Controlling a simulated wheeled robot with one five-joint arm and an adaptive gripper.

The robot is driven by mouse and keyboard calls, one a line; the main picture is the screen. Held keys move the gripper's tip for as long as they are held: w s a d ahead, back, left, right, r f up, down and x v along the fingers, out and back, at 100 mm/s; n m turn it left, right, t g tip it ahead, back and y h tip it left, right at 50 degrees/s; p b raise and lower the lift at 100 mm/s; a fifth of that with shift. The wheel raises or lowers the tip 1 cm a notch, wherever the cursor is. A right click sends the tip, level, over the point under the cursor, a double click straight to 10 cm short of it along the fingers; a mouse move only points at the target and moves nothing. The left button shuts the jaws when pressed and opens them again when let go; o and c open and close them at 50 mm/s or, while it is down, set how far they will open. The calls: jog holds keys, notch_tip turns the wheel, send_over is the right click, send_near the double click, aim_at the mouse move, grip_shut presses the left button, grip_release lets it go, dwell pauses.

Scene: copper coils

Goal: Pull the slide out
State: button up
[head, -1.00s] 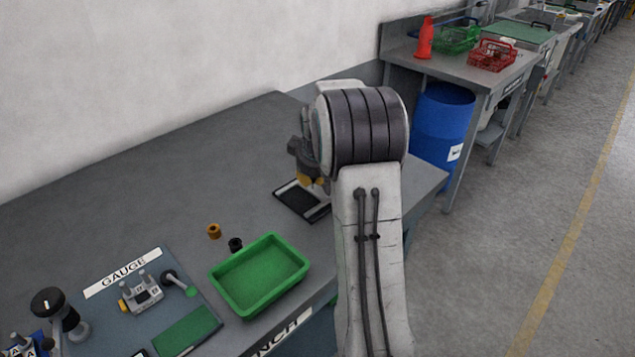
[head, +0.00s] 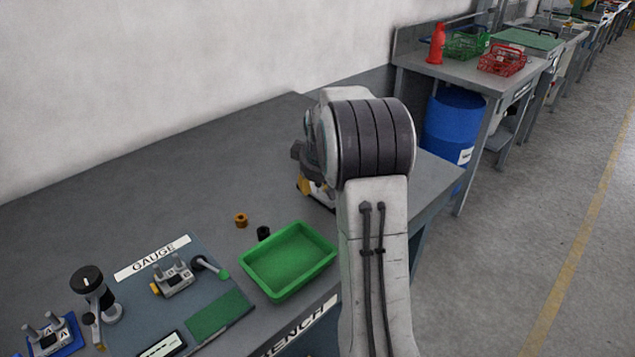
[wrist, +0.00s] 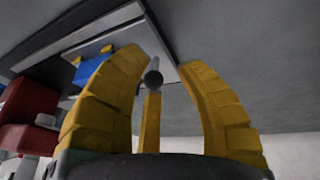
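My gripper (head: 303,187) is over the bench at the far right, partly hidden behind my arm in the head view. In the wrist view its yellow fingers (wrist: 158,72) stand apart, open. A dark round knob-like end (wrist: 152,78) shows between them; I see no firm grip on it. Beyond it is a pale-edged grey plate (wrist: 120,38) with a blue block (wrist: 97,70). In the head view a dark, pale-edged item (head: 322,199) under my gripper is mostly hidden. I cannot tell which part is the slide.
A green tray (head: 288,262) stands at the bench front, with a brass ring (head: 241,220) and a black ring (head: 263,233) behind it. A gauge fixture (head: 173,278) is at left. A red block (wrist: 30,108) shows in the wrist view. The bench's back middle is clear.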

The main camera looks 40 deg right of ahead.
jog(key=shift+o, duration=0.8)
jog(key=shift+d+r, duration=0.1)
jog(key=shift+s+r, duration=0.1)
jog(key=shift+r, duration=0.4)
jog(key=v, duration=1.1)
jog(key=shift+s, duration=0.2)
jog(key=shift+f, duration=0.1)
